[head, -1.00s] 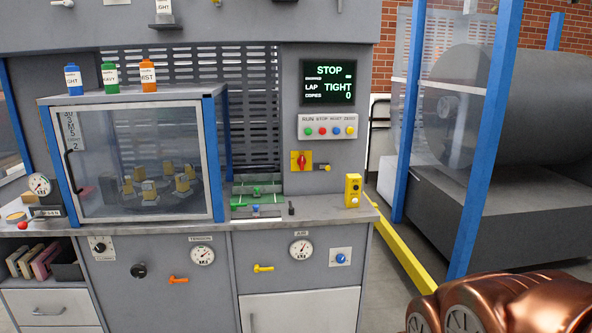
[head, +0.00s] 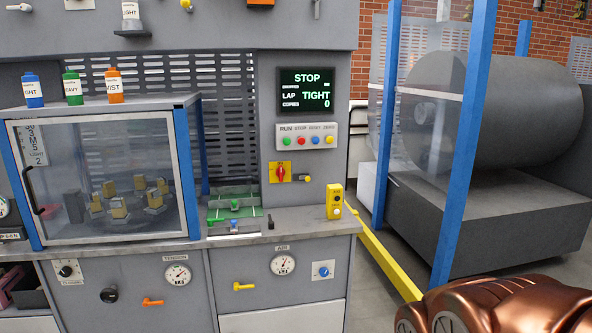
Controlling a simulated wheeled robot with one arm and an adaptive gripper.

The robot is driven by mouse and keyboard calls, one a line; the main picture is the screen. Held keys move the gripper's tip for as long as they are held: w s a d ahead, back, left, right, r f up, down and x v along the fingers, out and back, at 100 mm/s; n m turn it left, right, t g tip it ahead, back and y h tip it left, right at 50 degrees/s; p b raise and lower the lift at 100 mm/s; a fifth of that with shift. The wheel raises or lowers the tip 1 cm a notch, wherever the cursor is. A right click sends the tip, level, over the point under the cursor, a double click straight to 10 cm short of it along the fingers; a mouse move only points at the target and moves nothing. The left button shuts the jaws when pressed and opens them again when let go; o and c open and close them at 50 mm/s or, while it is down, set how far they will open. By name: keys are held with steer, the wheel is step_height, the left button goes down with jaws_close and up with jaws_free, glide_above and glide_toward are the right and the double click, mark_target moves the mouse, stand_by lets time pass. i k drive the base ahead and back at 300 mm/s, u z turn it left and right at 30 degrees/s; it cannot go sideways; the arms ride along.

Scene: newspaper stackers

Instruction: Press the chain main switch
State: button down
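No label reading "chain main" is legible, so I cannot tell which control is the chain main switch. A red rotary switch on a yellow plate (head: 284,171) sits on the grey column below the button panel. A yellow box with round buttons (head: 335,202) stands on the right end of the counter. The button panel (head: 307,136) has green, red, blue and yellow buttons under the words RUN, STOP and others. The screen (head: 306,91) above it reads STOP, LAP TIGHT, COPIES 0. My gripper is out of view; only a copper-coloured part of my arm shows at bottom right.
A glass-fronted cabinet (head: 101,184) with bottles on top stands at left. Gauges and small levers line the counter front. At right, a blue-framed clear guard (head: 467,140) stands before a large grey roll (head: 500,108). A yellow floor rail (head: 385,258) runs beside the counter.

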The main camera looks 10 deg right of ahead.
mark_target(280, 172)
steer(key=i, duration=1.35)
steer(key=u, duration=0.7)
steer(key=i, duration=0.4)
steer(key=u, duration=0.15)
